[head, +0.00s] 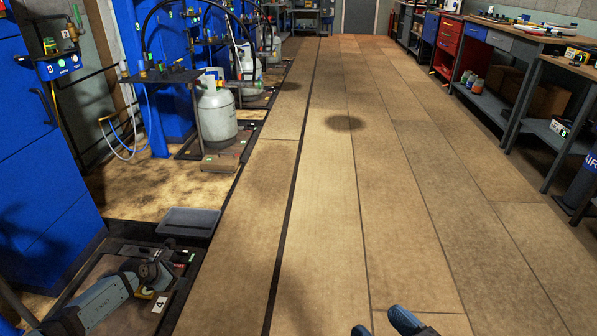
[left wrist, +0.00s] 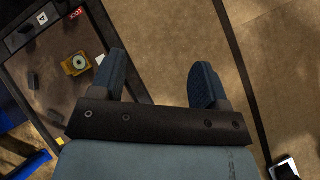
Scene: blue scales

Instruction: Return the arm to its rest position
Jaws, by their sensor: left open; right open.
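My left arm (head: 100,303) reaches in at the lower left in the head view, above a dark floor scale; its finger ends are hard to make out there. In the left wrist view my left gripper (left wrist: 160,60) has its two blue fingers wide apart, with only bare floor between them. It is empty. In the head view two blue fingertips at the bottom edge are my right gripper (head: 381,322); they stand apart over bare floor with nothing between them. The rest of my right arm is out of the picture.
The dark-framed floor scale (head: 118,258) lies at the lower left, beside a blue cabinet (head: 45,160). A grey tray (head: 188,222) lies behind it. A white gas cylinder (head: 217,115) stands further back. Workbenches (head: 505,45) line the right side. The middle floor is clear.

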